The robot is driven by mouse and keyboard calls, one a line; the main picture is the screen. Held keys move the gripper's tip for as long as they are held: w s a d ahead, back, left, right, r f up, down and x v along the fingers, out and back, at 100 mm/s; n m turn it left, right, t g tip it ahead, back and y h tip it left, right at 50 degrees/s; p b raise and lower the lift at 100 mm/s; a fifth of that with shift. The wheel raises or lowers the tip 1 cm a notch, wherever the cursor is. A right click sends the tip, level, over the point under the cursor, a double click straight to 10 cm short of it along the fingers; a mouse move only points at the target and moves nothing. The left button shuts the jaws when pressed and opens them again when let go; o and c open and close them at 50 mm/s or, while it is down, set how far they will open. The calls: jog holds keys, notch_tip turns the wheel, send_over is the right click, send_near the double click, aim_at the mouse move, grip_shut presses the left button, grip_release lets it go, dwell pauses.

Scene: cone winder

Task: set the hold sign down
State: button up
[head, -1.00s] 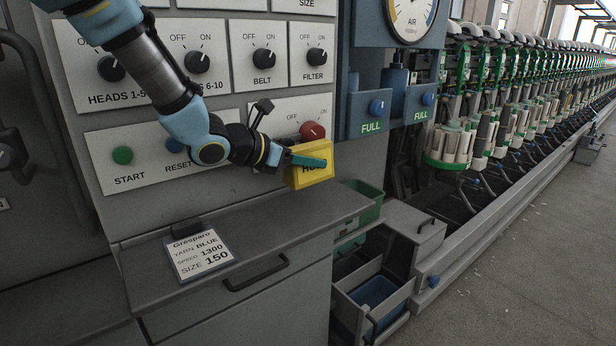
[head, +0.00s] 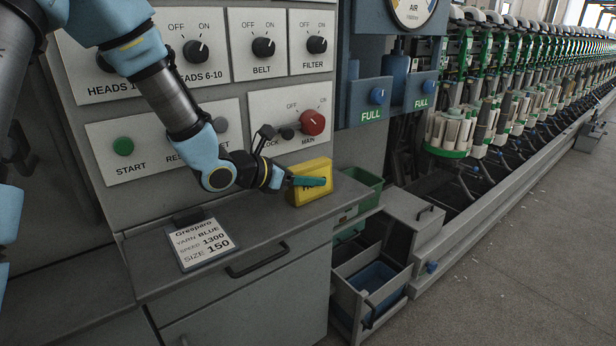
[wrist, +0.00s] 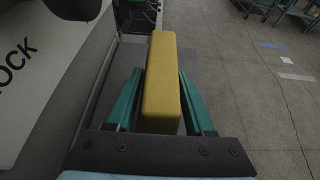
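The yellow hold sign (head: 312,193) is at the right end of the grey shelf (head: 262,224), below the red main knob. Its lower edge looks at or very close to the shelf top; I cannot tell whether it touches. My gripper (head: 308,182) is around the sign, and a green finger covers most of its lettering. In the wrist view the sign (wrist: 162,85) stands between the two green fingers of my gripper (wrist: 162,100). The fingers lie along both its sides, with at most a thin gap, so whether they press on it is unclear.
A card (head: 202,243) reading yarn blue, speed 1300, size 150 lies on the shelf to the left. The panel with the red main knob (head: 312,122) rises behind. A green bin (head: 362,186) and an open drawer (head: 372,285) are to the right, beyond the shelf edge.

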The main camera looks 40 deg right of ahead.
jog(key=o, duration=0.4)
jog(key=b+v, duration=0.1)
jog(key=v, duration=1.1)
dwell(0.3)
